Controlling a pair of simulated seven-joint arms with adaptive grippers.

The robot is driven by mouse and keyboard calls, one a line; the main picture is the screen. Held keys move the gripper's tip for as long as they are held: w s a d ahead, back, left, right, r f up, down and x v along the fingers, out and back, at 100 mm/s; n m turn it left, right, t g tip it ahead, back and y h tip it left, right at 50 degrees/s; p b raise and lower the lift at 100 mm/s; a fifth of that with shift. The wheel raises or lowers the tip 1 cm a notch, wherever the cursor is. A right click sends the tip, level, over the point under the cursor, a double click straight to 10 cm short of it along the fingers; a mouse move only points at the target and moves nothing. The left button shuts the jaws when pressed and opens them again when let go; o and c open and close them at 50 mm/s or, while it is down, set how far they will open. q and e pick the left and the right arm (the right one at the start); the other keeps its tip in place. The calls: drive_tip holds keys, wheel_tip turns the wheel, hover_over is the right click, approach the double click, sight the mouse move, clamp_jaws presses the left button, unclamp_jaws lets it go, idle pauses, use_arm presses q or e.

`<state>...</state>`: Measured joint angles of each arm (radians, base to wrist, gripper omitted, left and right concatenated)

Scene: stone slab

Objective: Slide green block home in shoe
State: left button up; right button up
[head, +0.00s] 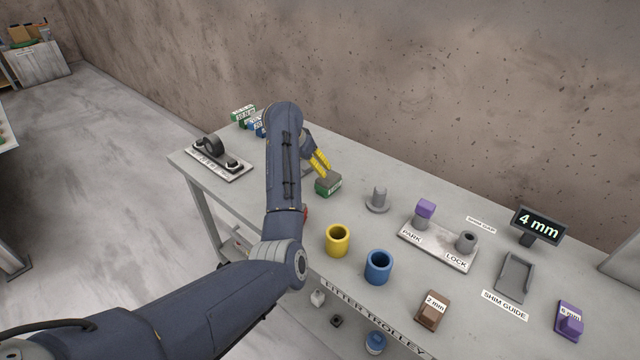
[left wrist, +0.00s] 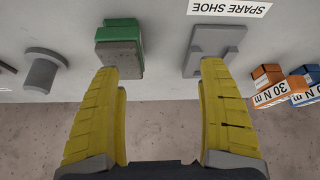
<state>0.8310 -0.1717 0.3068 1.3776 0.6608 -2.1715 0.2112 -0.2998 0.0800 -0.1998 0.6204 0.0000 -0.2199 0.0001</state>
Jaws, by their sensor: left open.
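In the head view the green block (head: 330,190), dark grey on top, sits on the slab near my left fingertips. In the left wrist view the green block (left wrist: 121,32) has a dark grey part on its near side and lies just beyond the left-hand finger. A grey shoe plate (left wrist: 213,42) lies beside it to the right, below an upside-down SPARE SHOE label (left wrist: 230,7). In the head view I cannot make out this shoe. My left gripper (left wrist: 159,72) is open with nothing between its fingers; it also shows in the head view (head: 321,163). My right gripper is not in view.
A grey flanged post (head: 377,199) stands right of the block. Yellow (head: 338,240) and blue (head: 378,266) cups stand nearer. The PARK/LOCK plate (head: 437,245), shim guide (head: 514,277) and 4 mm display (head: 538,226) are to the right. A handled plate (head: 219,160) is at left.

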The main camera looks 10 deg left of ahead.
sight(327, 178)
use_arm(q)
drive_tip(key=shift+m+g, duration=0.3)
drive_tip(key=shift+m, duration=0.2)
drive_tip(key=d, duration=0.1)
drive_tip(key=s+d, duration=0.1)
drive_tip(key=d, duration=0.1)
drive_tip(key=shift+s+d+r, duration=0.25)
drive_tip(key=shift+s+d, duration=0.35)
drive_tip(key=shift+d, duration=0.15)
drive_tip(key=shift+d+f, duration=0.1)
drive_tip(key=shift+f, duration=0.1)
drive_tip(key=shift+x, duration=3.45)
drive_tip(key=shift+s, duration=0.1)
drive_tip(key=c, duration=1.5)
